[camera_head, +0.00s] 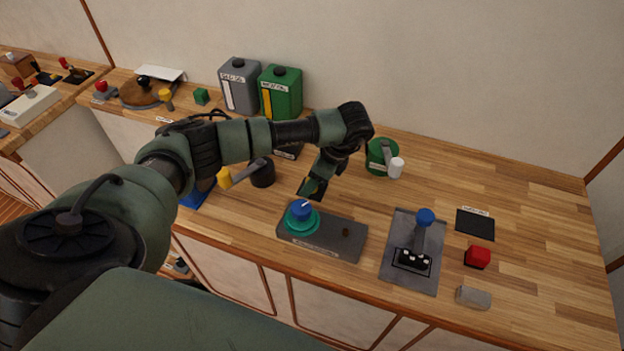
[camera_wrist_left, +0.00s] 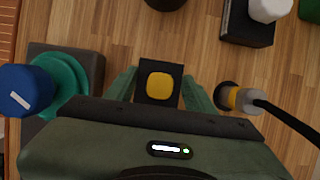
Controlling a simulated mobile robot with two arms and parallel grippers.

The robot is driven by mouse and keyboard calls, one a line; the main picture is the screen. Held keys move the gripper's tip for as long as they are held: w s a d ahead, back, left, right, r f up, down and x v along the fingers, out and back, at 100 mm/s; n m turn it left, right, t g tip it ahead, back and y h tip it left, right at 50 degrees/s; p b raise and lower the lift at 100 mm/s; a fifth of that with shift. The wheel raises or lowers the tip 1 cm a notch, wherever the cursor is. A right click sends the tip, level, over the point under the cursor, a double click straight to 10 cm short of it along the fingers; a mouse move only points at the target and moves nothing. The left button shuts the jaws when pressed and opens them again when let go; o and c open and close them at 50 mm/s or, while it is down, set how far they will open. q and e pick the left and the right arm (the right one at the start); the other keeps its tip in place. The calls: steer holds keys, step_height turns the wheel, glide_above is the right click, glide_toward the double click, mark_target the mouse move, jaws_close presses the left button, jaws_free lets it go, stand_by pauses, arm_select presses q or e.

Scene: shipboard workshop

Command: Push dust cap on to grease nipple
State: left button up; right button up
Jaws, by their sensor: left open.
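A yellow rounded cap (camera_wrist_left: 159,87), which may be the dust cap, sits on a small black block (camera_wrist_left: 146,68). My left gripper (camera_wrist_left: 160,92) is open, with one green finger on each side of this block. I cannot tell whether the fingers touch the block. I cannot make out the grease nipple for certain. A grey and yellow fitting (camera_wrist_left: 246,100) with a black cable lies right of the gripper. My right gripper is not in view.
A grey plate (camera_head: 334,244) with a blue-topped teal knob (camera_head: 302,221) stands close in front. A black cylinder (camera_head: 262,175) is to the left, a green disc (camera_head: 376,170) and white cylinder (camera_head: 396,168) to the right. A blue-knobbed lever (camera_head: 425,217) stands farther right.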

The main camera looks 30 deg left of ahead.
arm_select(q)
steer(key=shift+f, duration=0.15)
jaws_close()
